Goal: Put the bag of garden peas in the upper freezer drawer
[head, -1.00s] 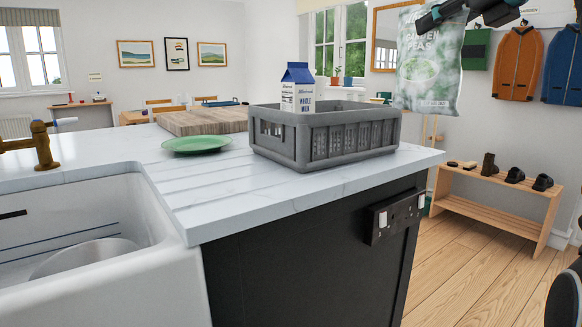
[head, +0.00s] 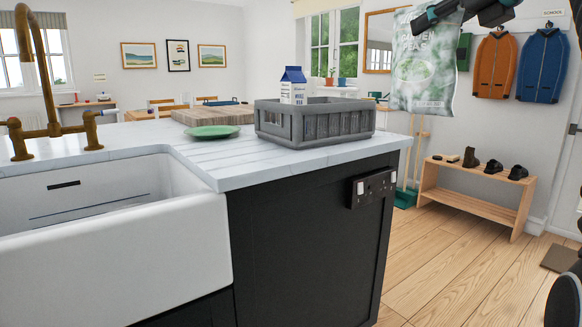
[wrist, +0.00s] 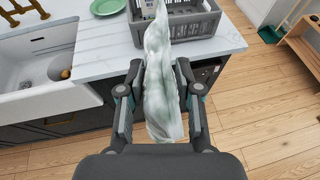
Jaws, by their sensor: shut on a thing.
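The bag of garden peas (head: 425,68) is a pale green and white bag hanging upright at the upper right of the head view. My gripper (head: 440,15) is shut on its top edge. In the wrist view the bag (wrist: 160,85) is seen edge-on between the two fingers of my gripper (wrist: 160,95). The bag is held in the air, apart from the counter. No freezer or freezer drawer shows in these frames.
A grey crate (head: 320,127) holding a milk carton (head: 293,84) stands on the white counter (head: 250,170), beside a green plate (head: 213,132). A white sink (head: 110,245) is at left. A shoe bench (head: 470,195) stands at right, with clear wooden floor (head: 440,270) before it.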

